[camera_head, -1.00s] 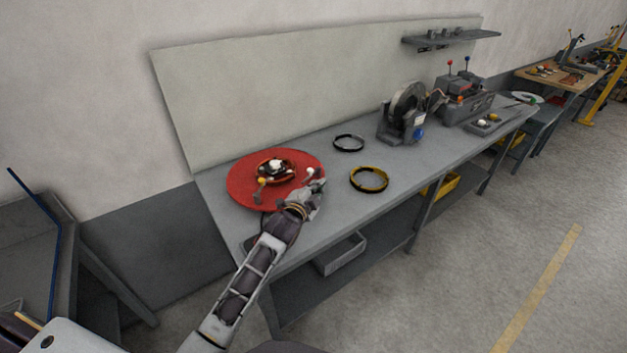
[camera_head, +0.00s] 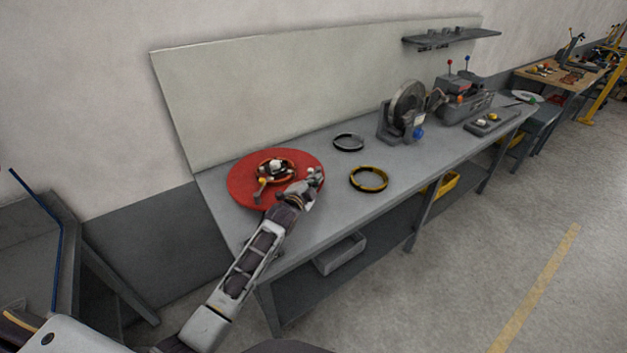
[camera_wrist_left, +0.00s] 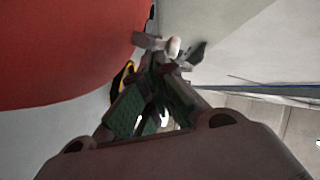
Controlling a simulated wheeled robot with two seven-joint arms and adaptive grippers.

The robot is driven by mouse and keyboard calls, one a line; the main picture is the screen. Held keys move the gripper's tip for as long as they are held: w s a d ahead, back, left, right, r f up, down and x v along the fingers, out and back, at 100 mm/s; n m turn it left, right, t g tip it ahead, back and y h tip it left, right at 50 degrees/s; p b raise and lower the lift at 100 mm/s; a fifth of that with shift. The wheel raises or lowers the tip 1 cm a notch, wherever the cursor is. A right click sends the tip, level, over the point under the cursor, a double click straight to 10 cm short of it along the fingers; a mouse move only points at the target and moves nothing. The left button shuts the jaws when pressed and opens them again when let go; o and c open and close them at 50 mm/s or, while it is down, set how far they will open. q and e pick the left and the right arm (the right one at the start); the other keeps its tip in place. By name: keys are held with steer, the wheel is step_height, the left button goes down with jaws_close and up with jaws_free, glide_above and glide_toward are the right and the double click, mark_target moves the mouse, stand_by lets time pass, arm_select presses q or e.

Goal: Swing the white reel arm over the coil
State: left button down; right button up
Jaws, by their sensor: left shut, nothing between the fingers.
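The red reel disc (camera_head: 240,187) lies on the near left end of the grey bench. A copper coil (camera_head: 263,166) sits at its middle around a pale hub (camera_head: 276,166). One reel arm with a yellow tip (camera_head: 262,182) points toward the front of the disc. The white reel arm's rounded tip (camera_head: 311,171) is at the disc's right edge; it also shows in the left wrist view (camera_wrist_left: 173,47). My left gripper (camera_head: 307,181) is shut and empty, right by the white tip; I cannot tell if they touch. It hides part of the disc's edge. My right gripper is out of view.
A black ring (camera_head: 348,136) and a yellow-and-black ring (camera_head: 355,184) lie on the bench right of the disc. A grey machine with a wheel (camera_head: 406,103) stands farther along. Bare bench top (camera_head: 322,225) lies in front of the yellow ring.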

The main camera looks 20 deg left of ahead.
arm_select(q)
steer(key=shift+a+p, duration=0.45)
steer(key=shift+a, duration=0.1)
stand_by(0.6)
steer(key=shift+w+a+p, duration=0.1)
steer(key=shift+a+p, duration=0.4)
steer(key=shift+a, duration=0.45)
steer(key=shift+w+a+p, duration=0.2)
steer(key=shift+w+a, duration=0.1)
steer(key=shift+a, duration=0.3)
steer(key=shift+w+a+p, duration=0.2)
steer(key=shift+w+a, duration=0.05)
steer(key=shift+a, duration=0.35)
